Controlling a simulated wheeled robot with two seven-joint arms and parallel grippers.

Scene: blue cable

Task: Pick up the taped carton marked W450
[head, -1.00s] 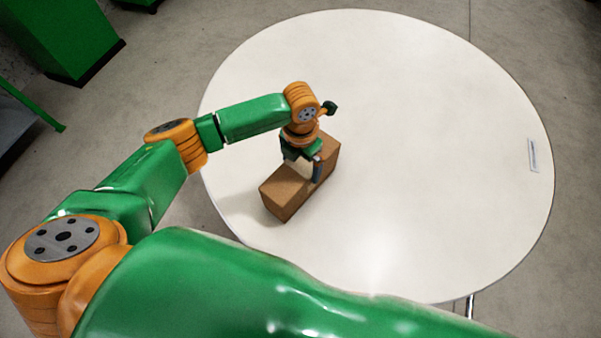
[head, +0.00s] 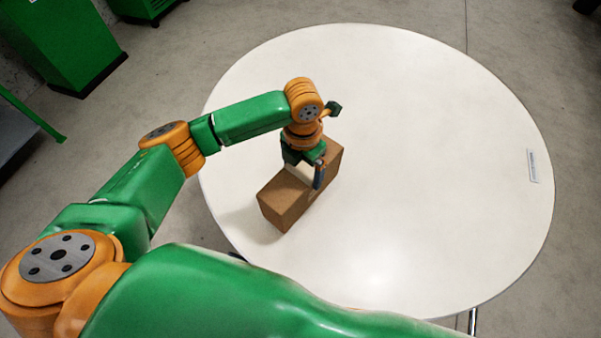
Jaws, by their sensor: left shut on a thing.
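A brown carton (head: 284,204), a long box, is at the left part of the round white table (head: 430,190). No W450 mark can be read on it, and its far part is partly covered by my gripper. My left gripper (head: 306,180) comes down over the middle of the carton from above and is shut on it, with one finger showing against the carton's right side. The other finger is mostly hidden. Whether the carton's underside touches the table or is slightly above it is hard to tell. My right gripper does not show.
A small white label (head: 533,166) lies near the table's right edge. A green cabinet (head: 65,40) stands on the floor at the upper left. My own green arm covers the lower left.

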